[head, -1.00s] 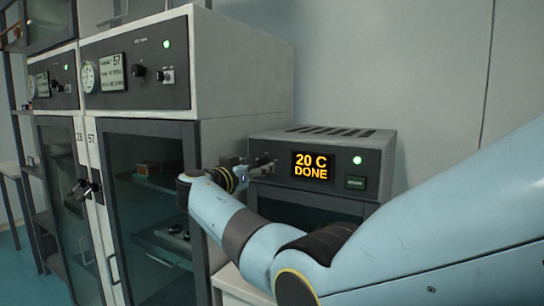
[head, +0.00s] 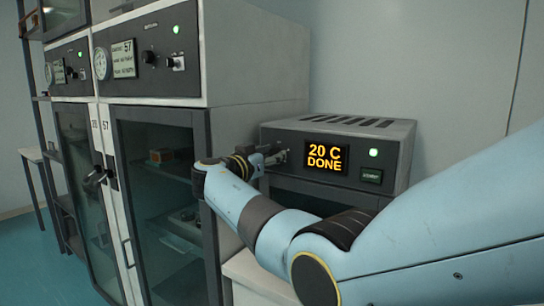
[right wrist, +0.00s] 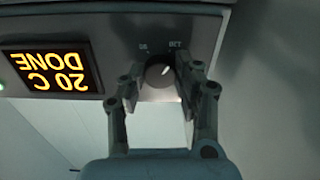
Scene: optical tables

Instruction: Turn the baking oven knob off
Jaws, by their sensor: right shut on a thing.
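The baking oven (head: 286,137) is a grey box with a dark front panel, standing right of the tall cabinets in the head view. Its display (head: 325,157) reads "20 C DONE" in orange. The oven knob (right wrist: 158,74) is round and dark, under two small labels in the upside-down right wrist view. My right gripper (right wrist: 159,88) is shut on the knob, one finger on each side. In the head view my right gripper (head: 278,157) is at the left end of the oven panel and hides the knob. My left gripper is not in view.
Two tall glass-door cabinets (head: 215,205) with gauges and knobs on top stand close on the left. A green light (head: 374,153) and a small button (head: 372,176) are right of the display. A bare wall is behind.

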